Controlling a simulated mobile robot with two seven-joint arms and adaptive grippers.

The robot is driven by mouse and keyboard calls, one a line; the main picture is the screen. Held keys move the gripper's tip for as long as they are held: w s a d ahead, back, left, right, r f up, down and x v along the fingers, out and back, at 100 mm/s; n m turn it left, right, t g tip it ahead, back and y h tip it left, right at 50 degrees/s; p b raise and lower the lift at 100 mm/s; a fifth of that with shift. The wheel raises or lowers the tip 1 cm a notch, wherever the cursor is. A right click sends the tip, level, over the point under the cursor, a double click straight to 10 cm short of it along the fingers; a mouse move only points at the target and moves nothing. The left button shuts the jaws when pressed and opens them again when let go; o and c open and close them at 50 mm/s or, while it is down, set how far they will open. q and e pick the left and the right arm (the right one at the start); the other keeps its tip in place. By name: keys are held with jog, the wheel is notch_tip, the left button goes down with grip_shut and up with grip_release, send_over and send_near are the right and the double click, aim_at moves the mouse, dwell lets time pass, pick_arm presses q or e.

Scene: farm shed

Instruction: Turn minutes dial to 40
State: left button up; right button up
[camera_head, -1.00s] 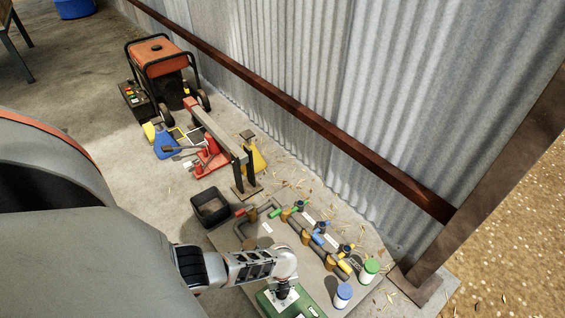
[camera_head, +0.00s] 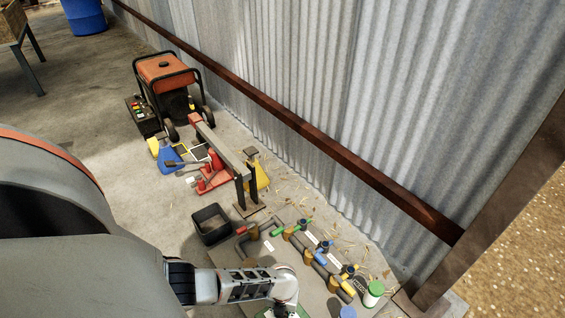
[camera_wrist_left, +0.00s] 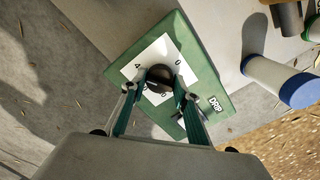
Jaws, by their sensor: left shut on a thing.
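In the left wrist view a green box (camera_wrist_left: 190,40) carries a white dial plate (camera_wrist_left: 137,66) with numbers around it. A dark round dial knob (camera_wrist_left: 158,78) sits at its middle. A "DRIP" label (camera_wrist_left: 215,104) is at the box's right side. My left gripper (camera_wrist_left: 160,88) is shut on the dial knob, one finger on each side. The fingers hide part of the plate and its lower numbers. In the head view my left gripper (camera_head: 284,308) is at the bottom edge, over the green box, which is mostly cut off. My right gripper is not in view.
A board with grey pipes (camera_head: 325,272) and coloured valves lies beside the box. A green-capped jar (camera_head: 373,292) and a blue-capped jar (camera_wrist_left: 285,82) stand close by. A black bin (camera_head: 211,224) is behind. A corrugated wall (camera_head: 350,110) bounds the right side.

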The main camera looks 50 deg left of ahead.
pick_arm(q)
jog(key=o, duration=1.1)
jog(key=shift+r, duration=6)
